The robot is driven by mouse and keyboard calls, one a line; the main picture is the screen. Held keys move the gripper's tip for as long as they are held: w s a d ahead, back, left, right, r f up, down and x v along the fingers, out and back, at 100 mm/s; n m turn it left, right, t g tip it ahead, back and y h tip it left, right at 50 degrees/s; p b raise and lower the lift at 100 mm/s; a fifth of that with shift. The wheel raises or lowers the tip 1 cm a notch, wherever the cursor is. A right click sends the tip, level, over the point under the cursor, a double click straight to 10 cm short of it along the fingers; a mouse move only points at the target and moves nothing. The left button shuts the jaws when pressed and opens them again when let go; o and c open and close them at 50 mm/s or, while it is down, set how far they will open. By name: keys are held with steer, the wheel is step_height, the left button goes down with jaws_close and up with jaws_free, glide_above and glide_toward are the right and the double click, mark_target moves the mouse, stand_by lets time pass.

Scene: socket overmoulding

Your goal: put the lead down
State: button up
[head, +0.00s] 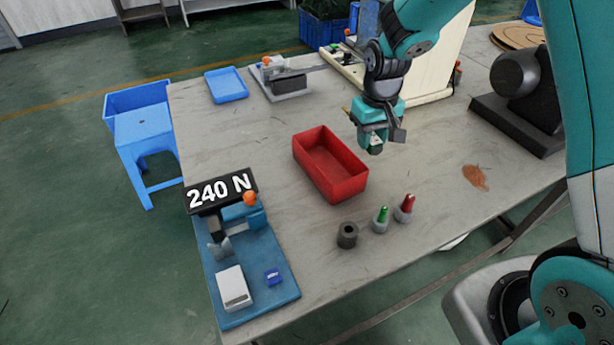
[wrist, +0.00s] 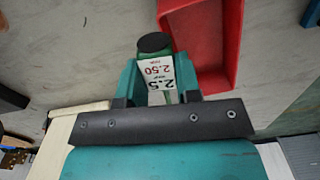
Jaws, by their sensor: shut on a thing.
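My gripper (head: 376,138) is over the table, just right of the red tray (head: 345,188). It is shut on the lead (wrist: 157,72), of which I see a green body with a black round end and a white label reading 2.5 and 2.50. In the wrist view the label faces the camera, between the two teal fingers. The fingers and wrist hide the rest, and I see no cable clearly. The lead looks held above the tabletop, beside the tray wall. The red tray looks empty in the head view.
A blue test stand with a 240 N display (head: 221,192) is at the front left. A dark cylinder (head: 347,236), a green-tipped piece (head: 381,219) and a red-tipped piece (head: 404,208) stand near the front edge. A blue tray (head: 226,85) lies behind. The table's left middle is bare.

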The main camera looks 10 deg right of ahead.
step_height(320, 180, up, 6)
steer(key=r+n+b, duration=0.1)
steer(key=n+b, duration=0.1)
steer(key=b, duration=0.3)
glide_above(338, 175)
steer(key=s, duration=0.3)
steer(key=f, duration=1.3)
steer(key=a+f, duration=0.1)
steer(key=f, duration=0.5)
steer(key=shift+w+f, duration=0.1)
steer(key=shift+f, duration=0.15)
steer(key=shift+f, duration=0.1)
steer(key=o, duration=1)
